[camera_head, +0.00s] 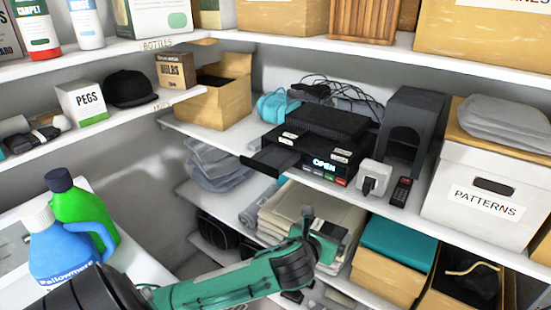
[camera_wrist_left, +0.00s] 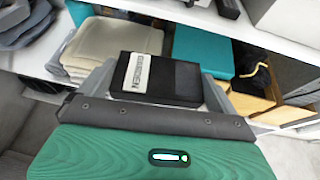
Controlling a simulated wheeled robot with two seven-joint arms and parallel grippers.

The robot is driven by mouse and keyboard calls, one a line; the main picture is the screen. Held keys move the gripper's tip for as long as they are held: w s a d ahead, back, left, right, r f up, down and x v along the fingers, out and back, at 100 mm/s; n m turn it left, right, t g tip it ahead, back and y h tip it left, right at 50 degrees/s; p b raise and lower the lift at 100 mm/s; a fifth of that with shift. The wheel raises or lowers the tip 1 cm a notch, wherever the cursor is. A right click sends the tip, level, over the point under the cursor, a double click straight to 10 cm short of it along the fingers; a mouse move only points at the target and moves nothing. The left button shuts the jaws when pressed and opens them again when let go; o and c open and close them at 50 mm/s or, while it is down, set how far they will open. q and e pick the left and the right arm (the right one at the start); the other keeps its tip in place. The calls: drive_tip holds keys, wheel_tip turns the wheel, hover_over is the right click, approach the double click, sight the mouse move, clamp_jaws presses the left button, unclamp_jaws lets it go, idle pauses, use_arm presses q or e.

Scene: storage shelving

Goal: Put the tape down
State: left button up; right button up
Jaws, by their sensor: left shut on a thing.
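The tape (camera_wrist_left: 170,78) is a black, flat box with a white label on its left part. In the left wrist view it sits between the two grey fingers of my left gripper (camera_wrist_left: 156,88), which is shut on it. In the head view my left gripper (camera_head: 328,238) is in front of the lower shelf, below the black player; the tape is hard to make out there. The player (camera_head: 312,150) stands on the middle shelf with its tray (camera_head: 270,160) out to the left and its display reading OPEN. My right gripper is not in view.
Folded beige cloths (camera_head: 285,215) and a teal-lidded box (camera_head: 398,247) lie on the lower shelf near the gripper. A white plug adapter (camera_head: 374,178), a remote (camera_head: 401,191) and the PATTERNS box (camera_head: 485,195) stand right of the player. Bottles (camera_head: 62,255) are at the left.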

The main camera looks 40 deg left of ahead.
use_arm(q)
drive_tip(key=w+a+r+n+g+y+p, duration=0.1)
drive_tip(key=w+a+r+n+y, duration=0.15)
drive_tip(key=w+a+r, duration=0.5)
drive_tip(key=w+a+r+n+g+y+p, duration=0.1)
drive_tip(key=w+a+r+n+y+p, duration=0.2)
drive_tip(key=a+r, duration=0.65)
drive_tip(key=w+a+r+n+g+y, duration=0.1)
drive_tip(key=a+r, duration=0.5)
drive_tip(key=r, duration=0.2)
drive_tip(key=w+a+r+n+g+y, duration=0.1)
drive_tip(key=a+r+g, duration=0.1)
drive_tip(key=a+r, duration=0.4)
drive_tip(key=shift+d+f+p, duration=0.2)
drive_tip(key=shift+f+p, duration=1.45)
drive_tip(key=shift+f, duration=2.95)
drive_tip(key=shift+d+f+p, duration=0.2)
drive_tip(key=shift+f+p, duration=1.45)
drive_tip(key=shift+f, duration=2.9)
drive_tip(key=shift+f, duration=0.2)
